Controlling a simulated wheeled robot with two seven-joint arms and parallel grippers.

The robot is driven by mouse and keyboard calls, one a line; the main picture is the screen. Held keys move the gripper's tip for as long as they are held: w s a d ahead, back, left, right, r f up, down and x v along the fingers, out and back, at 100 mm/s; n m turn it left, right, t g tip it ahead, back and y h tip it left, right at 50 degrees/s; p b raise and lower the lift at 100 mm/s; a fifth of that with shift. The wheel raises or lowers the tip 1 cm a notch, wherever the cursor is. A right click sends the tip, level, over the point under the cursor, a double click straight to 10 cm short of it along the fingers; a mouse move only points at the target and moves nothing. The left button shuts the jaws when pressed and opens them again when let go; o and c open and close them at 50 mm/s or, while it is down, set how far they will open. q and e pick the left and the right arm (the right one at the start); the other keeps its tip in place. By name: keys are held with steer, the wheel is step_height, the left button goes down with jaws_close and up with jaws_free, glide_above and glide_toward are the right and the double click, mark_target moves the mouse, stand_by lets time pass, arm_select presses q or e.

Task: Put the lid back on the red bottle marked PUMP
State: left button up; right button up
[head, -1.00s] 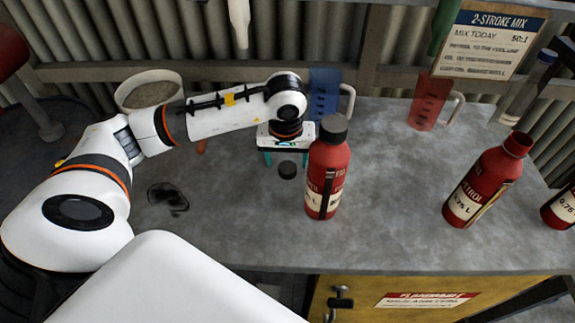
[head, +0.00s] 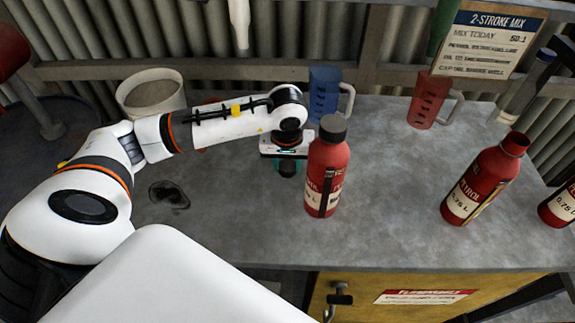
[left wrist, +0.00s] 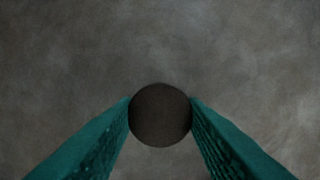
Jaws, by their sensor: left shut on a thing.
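My left gripper (left wrist: 160,112) is shut on a round black lid (left wrist: 160,115), with a teal finger on each side of it. In the head view the left gripper (head: 288,170) points down at the bench, left of a red bottle with a black lid (head: 325,180), and hides the lid it holds. A second red bottle (head: 483,180) stands to the right with an open, uncapped mouth; its label seems to read PETROL. A third red bottle (head: 560,207) is cut off at the right edge. I cannot read PUMP on any bottle. My right gripper is not in view.
The grey bench (head: 390,225) is clear between the bottles. A blue jug (head: 323,95) and a red jug (head: 429,100) stand behind. A pale bucket (head: 150,95) is at the back left. A dark stain (head: 168,194) marks the bench.

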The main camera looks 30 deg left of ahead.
mark_target(285, 163)
arm_select(q)
steer(key=shift+r, duration=0.15)
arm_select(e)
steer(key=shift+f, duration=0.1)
arm_select(q)
steer(key=shift+r, duration=0.25)
steer(key=shift+s+a+r+b, duration=0.1)
steer(key=shift+a+r+b, duration=0.05)
steer(key=shift+r+b, duration=0.4)
steer(key=shift+a+r+b, duration=0.15)
steer(key=shift+r+b, duration=0.2)
steer(key=shift+r, duration=0.35)
steer(key=s+a+b, duration=0.2)
steer(key=s+a, duration=0.1)
steer(key=a, duration=0.1)
steer(key=s+a+b, duration=0.1)
steer(key=s+a, duration=0.1)
steer(key=a, duration=0.3)
steer(key=s+a+b, duration=0.2)
steer(key=s+a, duration=0.1)
steer(key=a, duration=0.1)
steer(key=shift+s+a+b, duration=0.3)
steer(key=shift+a, duration=0.05)
steer(key=shift+s+a+r, duration=0.1)
steer(key=shift+s+a, duration=0.2)
steer(key=shift+a, duration=0.2)
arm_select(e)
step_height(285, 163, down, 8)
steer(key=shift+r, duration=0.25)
